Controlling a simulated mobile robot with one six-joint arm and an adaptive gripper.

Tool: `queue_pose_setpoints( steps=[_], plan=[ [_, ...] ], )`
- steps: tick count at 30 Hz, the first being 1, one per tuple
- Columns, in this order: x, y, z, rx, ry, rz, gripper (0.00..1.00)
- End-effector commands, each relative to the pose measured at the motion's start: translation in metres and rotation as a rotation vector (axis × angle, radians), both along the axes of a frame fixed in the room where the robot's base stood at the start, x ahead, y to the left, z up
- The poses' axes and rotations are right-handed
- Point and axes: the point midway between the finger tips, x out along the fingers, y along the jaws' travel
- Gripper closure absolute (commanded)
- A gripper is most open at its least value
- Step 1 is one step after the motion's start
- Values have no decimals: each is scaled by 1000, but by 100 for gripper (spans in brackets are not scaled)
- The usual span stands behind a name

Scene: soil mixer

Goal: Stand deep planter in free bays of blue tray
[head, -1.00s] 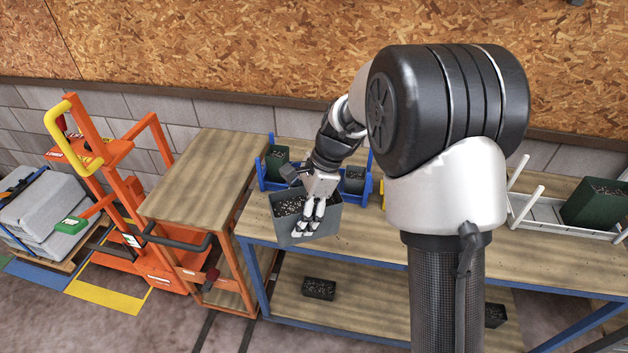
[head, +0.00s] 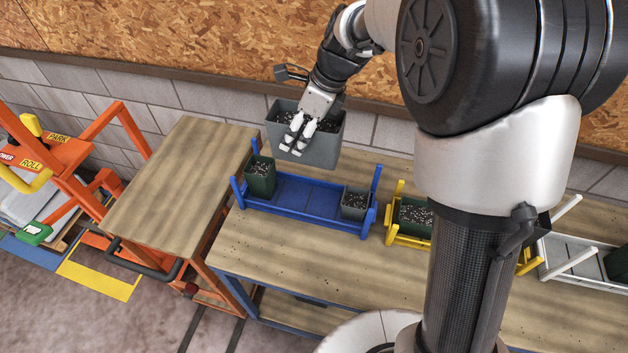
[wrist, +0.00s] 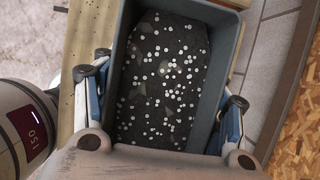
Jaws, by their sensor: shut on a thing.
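The deep planter (head: 318,148) is a grey rectangular pot filled with dark, white-speckled soil. My gripper (head: 297,135) is shut on it and holds it above the back edge of the blue tray. In the wrist view the planter (wrist: 230,62) sits between the fingers, its soil facing the camera. The blue tray (head: 292,196) stands on the bench with posts at its ends. A small dark green pot (head: 261,179) stands at its left end and a small grey pot (head: 354,204) at its right end. The bays between them are empty.
A yellow tray (head: 392,236) with a green planter (head: 414,215) stands to the right, partly hidden by my arm. A white rack (head: 570,256) is farther right. A wooden-topped orange cart (head: 180,190) adjoins the bench on the left. The bench front (head: 270,240) is clear.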

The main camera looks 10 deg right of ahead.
Motion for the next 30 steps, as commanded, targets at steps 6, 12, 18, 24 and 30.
queue_pose_setpoints(
  steps=[6,12,18,24,30],
  plan=[
    [-1,0,-43,0,5,1,74],
    [-2,0,-98,0,6,0,74],
    [-1,0,-135,0,2,1,74],
    [-1,0,-146,0,0,0,74],
    [-1,0,-177,-1,4,0,74]
  ],
)
